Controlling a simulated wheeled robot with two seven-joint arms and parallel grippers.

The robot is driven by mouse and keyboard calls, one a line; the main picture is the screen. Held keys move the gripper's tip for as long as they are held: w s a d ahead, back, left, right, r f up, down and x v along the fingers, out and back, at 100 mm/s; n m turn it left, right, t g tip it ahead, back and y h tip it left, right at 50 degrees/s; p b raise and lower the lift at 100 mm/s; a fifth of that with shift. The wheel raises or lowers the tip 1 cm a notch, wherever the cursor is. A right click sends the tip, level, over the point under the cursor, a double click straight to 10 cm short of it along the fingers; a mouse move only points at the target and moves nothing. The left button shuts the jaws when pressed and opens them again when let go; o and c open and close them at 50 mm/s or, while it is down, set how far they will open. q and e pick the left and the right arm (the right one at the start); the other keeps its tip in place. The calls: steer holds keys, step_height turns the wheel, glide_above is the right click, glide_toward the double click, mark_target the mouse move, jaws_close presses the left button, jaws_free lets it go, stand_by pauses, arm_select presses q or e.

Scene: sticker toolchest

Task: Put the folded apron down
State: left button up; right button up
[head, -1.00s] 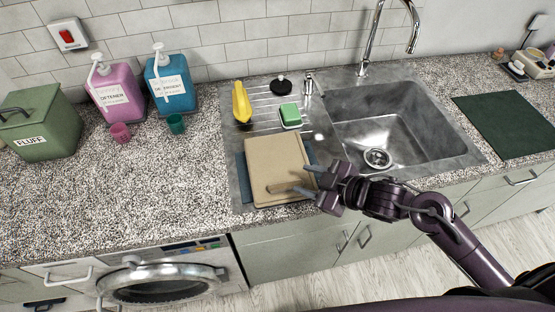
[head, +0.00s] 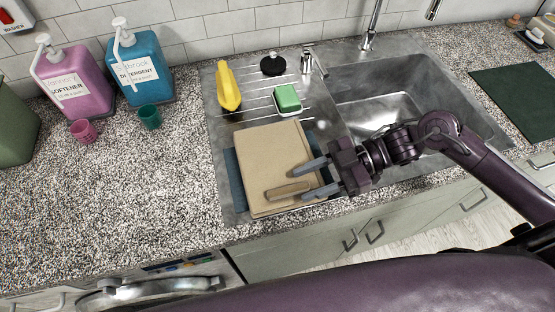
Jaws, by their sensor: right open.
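The folded apron (head: 265,165) is a flat tan bundle with a rolled tie or strap (head: 287,192) near its right front edge. It lies on a dark blue cloth or mat (head: 237,182) on the drainboard, left of the sink bowl. My right gripper (head: 312,178) is open at the apron's right side, its two fingers reaching over that edge on either side of the strap. Whether the fingers touch the apron I cannot tell. My left gripper is not in view.
Behind the apron are a yellow item (head: 229,88), a green sponge (head: 287,99) and a black stopper (head: 272,64). The sink bowl (head: 375,105) is to the right. Softener (head: 75,82) and detergent (head: 143,70) bottles stand left with small cups. The counter (head: 130,195) left of the apron is clear.

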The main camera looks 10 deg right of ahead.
mark_target(292, 187)
steer(key=x, duration=0.3)
steer(key=shift+a, duration=0.15)
steer(key=shift+c, duration=0.3)
steer(key=shift+w, duration=0.1)
jaws_close()
